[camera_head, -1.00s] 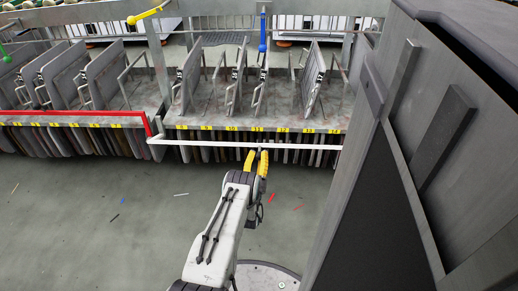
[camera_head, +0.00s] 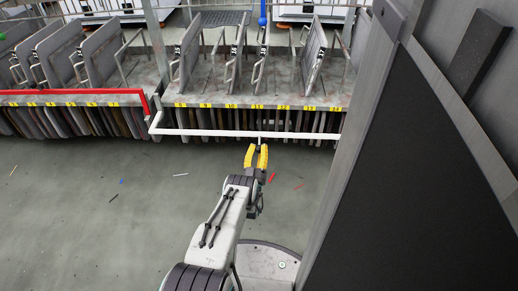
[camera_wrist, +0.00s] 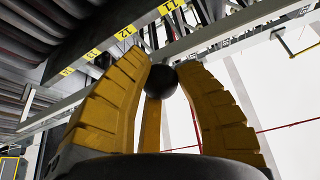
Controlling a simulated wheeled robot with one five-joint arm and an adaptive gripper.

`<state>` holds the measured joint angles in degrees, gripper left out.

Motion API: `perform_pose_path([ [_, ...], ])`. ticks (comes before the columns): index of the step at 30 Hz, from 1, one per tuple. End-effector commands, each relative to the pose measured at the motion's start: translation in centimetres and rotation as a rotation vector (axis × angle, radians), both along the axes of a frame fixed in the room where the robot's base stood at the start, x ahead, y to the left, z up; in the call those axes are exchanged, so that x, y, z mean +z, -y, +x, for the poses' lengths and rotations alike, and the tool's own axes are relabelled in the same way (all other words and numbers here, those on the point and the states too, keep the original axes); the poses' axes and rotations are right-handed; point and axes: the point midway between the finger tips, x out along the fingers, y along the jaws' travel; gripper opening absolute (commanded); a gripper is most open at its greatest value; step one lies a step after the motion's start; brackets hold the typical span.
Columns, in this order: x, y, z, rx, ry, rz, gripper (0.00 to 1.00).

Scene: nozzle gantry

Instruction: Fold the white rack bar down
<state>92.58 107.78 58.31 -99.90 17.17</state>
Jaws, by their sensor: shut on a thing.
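The white rack bar (camera_head: 215,133) runs across the front of the middle rack, below and in front of its yellow number labels (camera_head: 231,107). Its left end bends back up to the rack; its right end meets the grey panel edge. My gripper (camera_head: 257,150) is at the bar's right half, on the near side. In the wrist view, the yellow fingers (camera_wrist: 163,95) close around a dark round knob (camera_wrist: 161,82), which appears to be on the bar. The pale bar (camera_wrist: 225,35) passes behind it there. The fingertips partly hide the knob.
A red bar (camera_head: 70,92) lies across the left rack. Upright grey rack plates (camera_head: 187,55) stand behind. A tall grey panel (camera_head: 375,150) with a dark face fills the right, close to my arm. The floor (camera_head: 80,220) at left is open, with small scraps.

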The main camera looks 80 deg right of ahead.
Motion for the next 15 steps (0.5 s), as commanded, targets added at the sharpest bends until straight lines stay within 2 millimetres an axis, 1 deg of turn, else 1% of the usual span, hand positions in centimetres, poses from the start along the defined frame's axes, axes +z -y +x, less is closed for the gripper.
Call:
perform_pose_path([
  [1, -0.36, -0.14, -0.22, -0.004, 0.000, 0.007, 0.00],
  [9, -0.37, -0.14, -0.25, -0.004, 0.000, 0.008, 0.00],
  [10, -0.37, -0.14, -0.25, -0.004, 0.000, 0.008, 0.31],
  [15, -0.26, -0.10, -0.17, -0.003, 0.000, 0.005, 0.46],
])
